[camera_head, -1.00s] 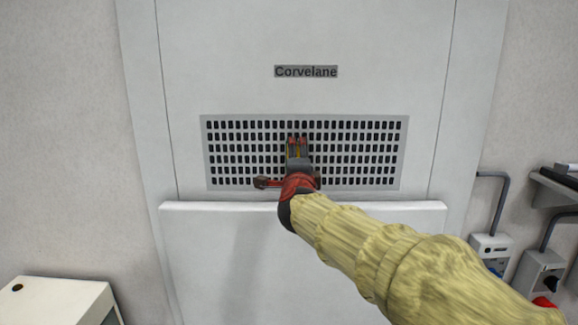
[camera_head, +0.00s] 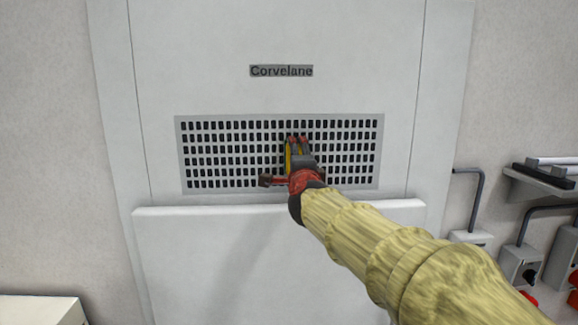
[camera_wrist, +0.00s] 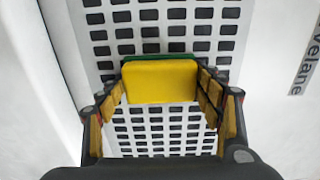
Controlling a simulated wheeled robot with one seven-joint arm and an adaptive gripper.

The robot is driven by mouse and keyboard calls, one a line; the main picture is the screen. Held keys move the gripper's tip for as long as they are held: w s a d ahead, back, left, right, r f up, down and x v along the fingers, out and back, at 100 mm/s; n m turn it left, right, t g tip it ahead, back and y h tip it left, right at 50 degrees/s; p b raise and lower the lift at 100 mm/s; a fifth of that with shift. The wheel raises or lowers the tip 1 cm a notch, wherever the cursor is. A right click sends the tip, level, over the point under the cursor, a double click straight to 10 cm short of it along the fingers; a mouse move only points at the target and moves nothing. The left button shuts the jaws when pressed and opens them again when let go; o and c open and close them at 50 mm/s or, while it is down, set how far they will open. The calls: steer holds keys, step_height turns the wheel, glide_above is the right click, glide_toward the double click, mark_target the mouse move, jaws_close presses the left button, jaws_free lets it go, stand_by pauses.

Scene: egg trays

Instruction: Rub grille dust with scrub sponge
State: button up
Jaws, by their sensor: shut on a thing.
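The grille (camera_head: 187,160) is a wide pale panel with rows of dark slots, set in a white upright front; it also fills the middle of the wrist view (camera_wrist: 150,15). The scrub sponge (camera_wrist: 160,82) is a yellow block with a green layer on the side toward the grille. My gripper (camera_head: 298,143) is shut on the sponge, which sits between its two fingers. It is in front of the grille, a little right of its middle. I cannot tell whether the green layer touches the slots. No dust can be made out; my gripper and sponge hide part of the grille.
A dark nameplate (camera_head: 281,71) reading "Corvelane" is above the grille. A white panel edge (camera_head: 220,209) juts out just below it. A shelf (camera_head: 548,190) and grey pipes (camera_head: 477,195) are on the right wall. A white box (camera_head: 40,310) stands at lower left.

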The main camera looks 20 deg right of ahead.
steer(key=shift+s+d+b, duration=0.3)
steer(key=shift+d+b, duration=0.35)
steer(key=shift+d, duration=0.2)
steer(key=shift+s+d+b, duration=0.3)
steer(key=shift+d+b, duration=0.35)
steer(key=shift+d, duration=0.15)
steer(key=shift+s+d+b, duration=0.3)
steer(key=shift+d+b, duration=0.35)
steer(key=shift+d, duration=0.2)
steer(key=shift+s, duration=0.1)
steer(key=p+v, duration=0.1)
steer(key=v, duration=0.4)
steer(key=shift+s+a, duration=0.2)
steer(key=shift+s, duration=0.1)
steer(key=shift+s, duration=0.1)
steer(key=p+v, duration=0.1)
steer(key=v, duration=0.2)
